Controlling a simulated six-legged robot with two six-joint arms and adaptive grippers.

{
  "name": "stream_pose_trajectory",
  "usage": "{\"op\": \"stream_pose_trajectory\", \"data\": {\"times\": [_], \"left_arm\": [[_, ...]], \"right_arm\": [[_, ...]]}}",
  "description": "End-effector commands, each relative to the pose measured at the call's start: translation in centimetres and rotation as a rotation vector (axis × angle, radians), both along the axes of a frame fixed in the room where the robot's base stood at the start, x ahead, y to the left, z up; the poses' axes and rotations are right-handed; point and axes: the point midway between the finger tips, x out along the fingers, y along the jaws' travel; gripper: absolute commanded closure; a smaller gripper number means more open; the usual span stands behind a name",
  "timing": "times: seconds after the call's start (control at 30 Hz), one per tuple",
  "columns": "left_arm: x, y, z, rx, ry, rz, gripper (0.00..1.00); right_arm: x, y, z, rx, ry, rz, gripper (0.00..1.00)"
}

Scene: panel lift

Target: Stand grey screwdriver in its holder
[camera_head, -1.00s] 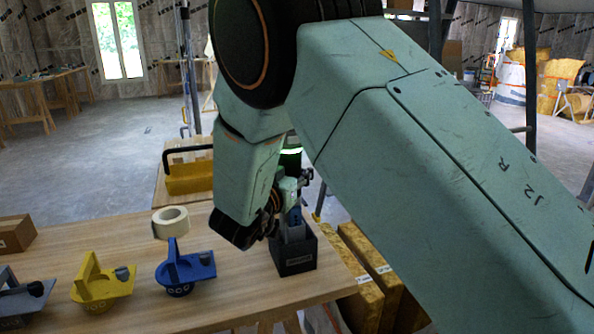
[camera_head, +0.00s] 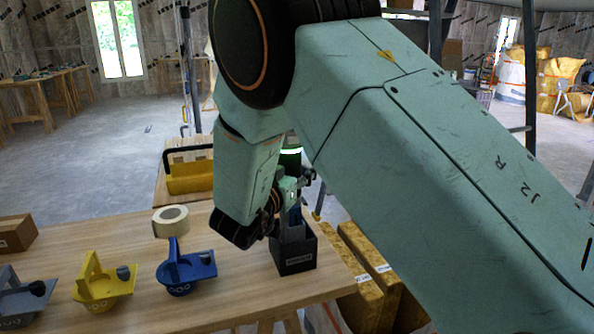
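The dark open-topped box (camera_head: 296,262), with a small label on its front, stands at the right end of the wooden table and looks like the holder. Grey and blue shapes stick up at its opening; I cannot tell whether one is the grey screwdriver. My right gripper (camera_head: 290,192) is just above the box, pointing down, mostly hidden behind my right arm's wrist. I cannot see whether its fingers are open or shut, or whether they hold anything. My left gripper is not in view.
On the wooden table (camera_head: 215,300) stand a blue holder-like piece (camera_head: 186,268), a yellow one (camera_head: 100,285) and a grey one (camera_head: 20,300). A tape roll (camera_head: 170,222) and cardboard box (camera_head: 16,233) sit behind them. A yellow toolbox (camera_head: 188,178) is farther back.

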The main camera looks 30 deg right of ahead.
Motion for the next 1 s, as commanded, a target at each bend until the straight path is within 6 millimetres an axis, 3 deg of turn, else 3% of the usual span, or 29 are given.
{"op": "stream_pose_trajectory", "data": {"times": [0.3,0.5,0.9,1.0], "left_arm": [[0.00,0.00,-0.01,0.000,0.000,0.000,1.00],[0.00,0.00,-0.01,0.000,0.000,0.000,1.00],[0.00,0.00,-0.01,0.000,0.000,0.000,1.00],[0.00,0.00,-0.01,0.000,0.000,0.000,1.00]], "right_arm": [[-0.04,0.00,-0.13,0.001,0.003,0.000,0.32],[-0.05,0.00,-0.15,0.001,0.004,0.000,0.32],[-0.07,-0.02,-0.23,0.003,0.005,0.000,0.00],[-0.06,-0.02,-0.21,0.002,0.005,0.000,0.00]]}}
